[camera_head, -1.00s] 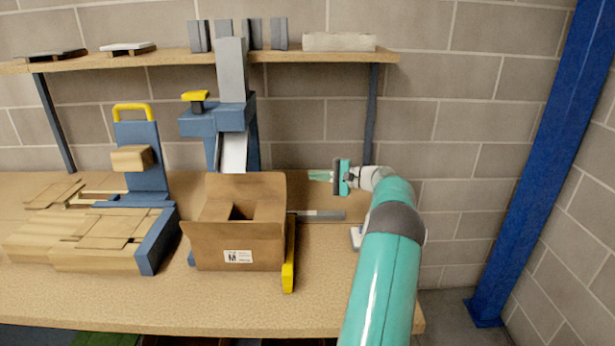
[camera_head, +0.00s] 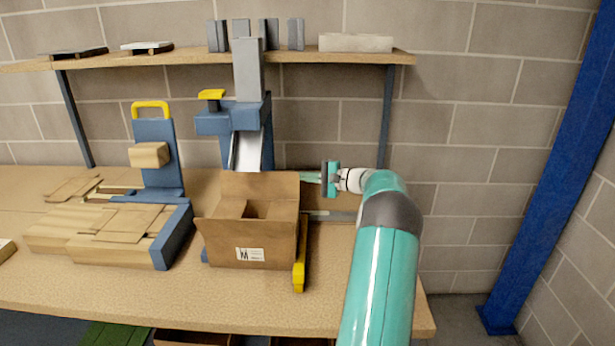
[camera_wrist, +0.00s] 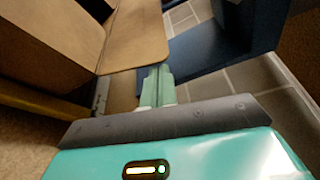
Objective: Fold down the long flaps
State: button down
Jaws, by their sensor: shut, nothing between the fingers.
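An open brown cardboard box (camera_head: 225,247) stands on the workbench with a white label on its near side. Its far long flap (camera_head: 262,185) stands up. The near long flap seems to hang down over the near side, and the short flaps look folded inward. In the wrist view the flap (camera_wrist: 135,38) reaches close to my fingers. My gripper (camera_head: 312,177) is shut and empty, just right of the far flap at about its top-edge height. Its narrow fingers (camera_wrist: 157,85) also show in the wrist view. I cannot tell whether they touch the flap.
A blue machine (camera_head: 235,120) with a grey column stands behind the box. A yellow bar (camera_head: 299,262) runs along the box's right side. Stacked flat cardboard (camera_head: 110,225) lies left. A shelf (camera_head: 200,60) hangs above; bench right of the box is fairly clear.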

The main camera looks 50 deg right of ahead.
jog(key=shift+w, duration=0.1)
jog(key=shift+s+a+r+n+t, duration=0.15)
jog(key=shift+s+a+n+t, duration=0.2)
jog(key=shift+n, duration=0.35)
jog(key=s+a+f+n+t+y, duration=0.2)
jog(key=s+a+f+n+y, duration=0.2)
jog(key=n, duration=1.1)
jog(key=shift+s+a+f+n+y, duration=0.4)
jog(key=shift+s+a, duration=0.45)
jog(key=shift+a, duration=0.85)
jog(key=shift+f, duration=0.15)
